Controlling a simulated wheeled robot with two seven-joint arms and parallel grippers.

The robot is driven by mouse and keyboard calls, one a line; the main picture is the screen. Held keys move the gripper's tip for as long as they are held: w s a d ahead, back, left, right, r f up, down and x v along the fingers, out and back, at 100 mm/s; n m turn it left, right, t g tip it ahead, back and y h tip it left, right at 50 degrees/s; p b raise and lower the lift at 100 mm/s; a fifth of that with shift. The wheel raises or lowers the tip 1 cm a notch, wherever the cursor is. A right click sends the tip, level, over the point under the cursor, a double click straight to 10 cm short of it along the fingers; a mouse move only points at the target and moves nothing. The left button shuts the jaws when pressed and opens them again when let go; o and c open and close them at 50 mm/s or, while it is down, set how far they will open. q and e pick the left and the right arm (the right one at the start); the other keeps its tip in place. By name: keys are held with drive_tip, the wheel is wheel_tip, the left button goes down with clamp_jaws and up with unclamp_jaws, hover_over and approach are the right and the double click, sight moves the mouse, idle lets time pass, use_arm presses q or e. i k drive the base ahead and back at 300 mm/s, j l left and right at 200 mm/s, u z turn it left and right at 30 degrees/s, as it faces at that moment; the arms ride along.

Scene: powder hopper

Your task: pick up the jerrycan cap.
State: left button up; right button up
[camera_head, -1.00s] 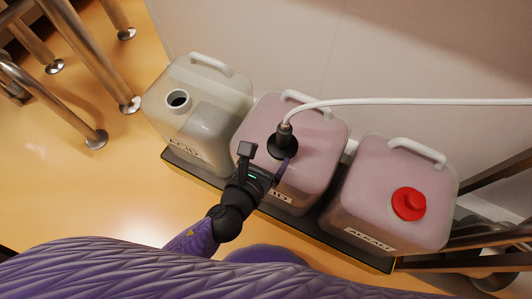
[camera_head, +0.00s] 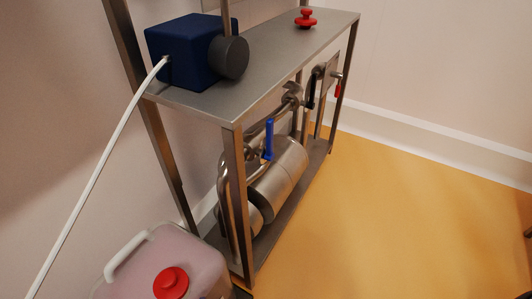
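A loose red cap (camera_head: 305,19), stepped with a knob on top, stands on the far end of a grey metal shelf (camera_head: 275,62). A second red cap (camera_head: 171,283) sits on top of a pinkish, translucent jerrycan (camera_head: 203,262) with a white handle, cut off by the bottom edge of the picture. Neither of my grippers is in view.
A dark blue box (camera_head: 186,50) with a dark round knob stands on the near part of the shelf, and a white hose (camera_head: 95,180) runs from it. Below are steel pipes, a cylinder (camera_head: 280,178) and a blue-handled valve (camera_head: 268,140).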

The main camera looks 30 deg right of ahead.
sight(305, 22)
drive_tip(key=z, duration=1.05)
